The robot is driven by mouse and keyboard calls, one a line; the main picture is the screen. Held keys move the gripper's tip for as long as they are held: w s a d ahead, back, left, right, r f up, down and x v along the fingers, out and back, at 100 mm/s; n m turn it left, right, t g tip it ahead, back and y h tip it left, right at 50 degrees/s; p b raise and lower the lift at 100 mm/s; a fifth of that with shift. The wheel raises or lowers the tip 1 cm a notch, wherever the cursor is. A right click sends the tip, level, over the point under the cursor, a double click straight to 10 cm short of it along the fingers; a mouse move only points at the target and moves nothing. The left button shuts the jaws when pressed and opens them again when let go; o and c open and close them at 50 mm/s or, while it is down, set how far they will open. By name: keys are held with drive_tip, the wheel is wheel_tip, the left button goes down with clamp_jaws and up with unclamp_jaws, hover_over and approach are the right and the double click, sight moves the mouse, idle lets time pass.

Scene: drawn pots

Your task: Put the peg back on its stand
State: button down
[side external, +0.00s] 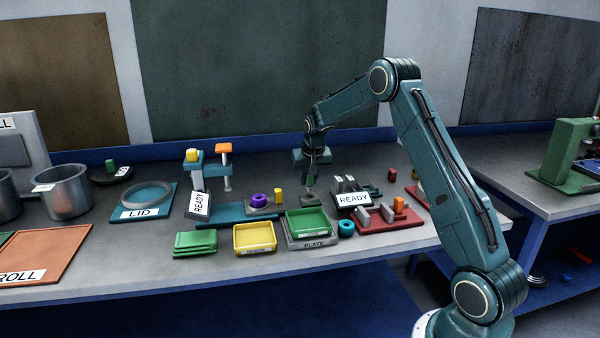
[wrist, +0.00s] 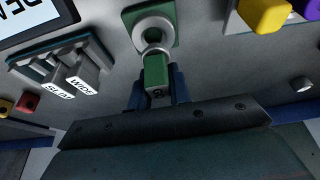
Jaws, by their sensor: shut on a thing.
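My gripper (side external: 309,177) points down over the middle of the bench. In the wrist view its blue fingers (wrist: 159,88) are shut on a green peg (wrist: 156,70), with one finger on each side. The peg's near end is dark with a small, unclear mark. Just beyond the peg is a green square base with a thick grey ring on it, which looks like the stand (wrist: 168,17); it also shows under my gripper in the side view (side external: 311,200). The peg overlaps the near side of the ring in the wrist view. I cannot tell whether they touch.
A READY sign (side external: 354,199) stands right of my gripper in the side view. A purple ring (side external: 259,200) and yellow peg (side external: 278,195) are to the left. Green and yellow trays sit in front.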

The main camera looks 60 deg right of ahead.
drive_tip(key=shift+f, duration=0.7)
drive_tip(key=shift+f, duration=0.6)
drive_tip(key=c, duration=1.3)
unclamp_jaws()
drive_tip(key=shift+r, duration=0.15)
drive_tip(key=shift+v, duration=0.9)
drive_tip(key=v, duration=1.1)
drive_tip(key=shift+w+d+r, duration=0.15)
